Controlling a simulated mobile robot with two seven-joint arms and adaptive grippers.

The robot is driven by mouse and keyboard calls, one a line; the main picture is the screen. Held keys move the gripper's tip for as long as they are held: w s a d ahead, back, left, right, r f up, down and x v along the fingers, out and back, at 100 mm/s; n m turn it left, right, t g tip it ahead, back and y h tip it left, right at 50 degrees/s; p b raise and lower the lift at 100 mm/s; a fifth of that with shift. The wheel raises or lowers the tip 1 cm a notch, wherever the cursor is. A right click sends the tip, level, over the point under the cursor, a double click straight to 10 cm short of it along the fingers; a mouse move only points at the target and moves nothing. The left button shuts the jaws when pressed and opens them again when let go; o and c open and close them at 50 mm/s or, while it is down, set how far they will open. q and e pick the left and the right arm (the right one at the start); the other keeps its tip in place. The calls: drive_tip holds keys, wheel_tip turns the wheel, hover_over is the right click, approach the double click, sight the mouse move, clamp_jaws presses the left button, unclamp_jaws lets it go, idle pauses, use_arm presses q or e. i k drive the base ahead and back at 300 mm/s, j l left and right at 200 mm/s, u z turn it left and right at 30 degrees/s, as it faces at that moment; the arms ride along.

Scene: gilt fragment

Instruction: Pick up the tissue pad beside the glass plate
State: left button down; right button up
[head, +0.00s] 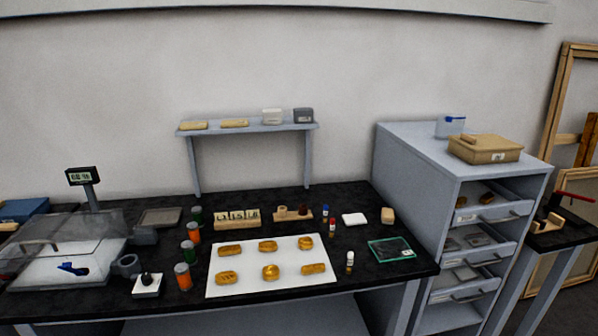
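A flat white pad (355,219), which looks like the tissue pad, lies on the black bench. The glass plate (391,250), a clear sheet with green edges and a small label, lies in front of it and to the right. The two are apart, with bare bench between them. Neither of my grippers shows in the head view.
Small capped bottles (332,228) stand left of the pad, and a vial (350,261) stands left of the glass plate. A white sheet (240,285) holds several gilt pieces. A grey drawer cabinet (405,165) rises to the right. A raised shelf (250,128) stands behind.

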sight(353, 219)
drive_tip(key=i+l, duration=0.1)
drive_tip(key=l, duration=0.35)
drive_tip(key=i+l+z, duration=0.1)
drive_tip(key=l, duration=0.4)
drive_tip(key=i+l+z, duration=0.1)
drive_tip(key=l, duration=0.35)
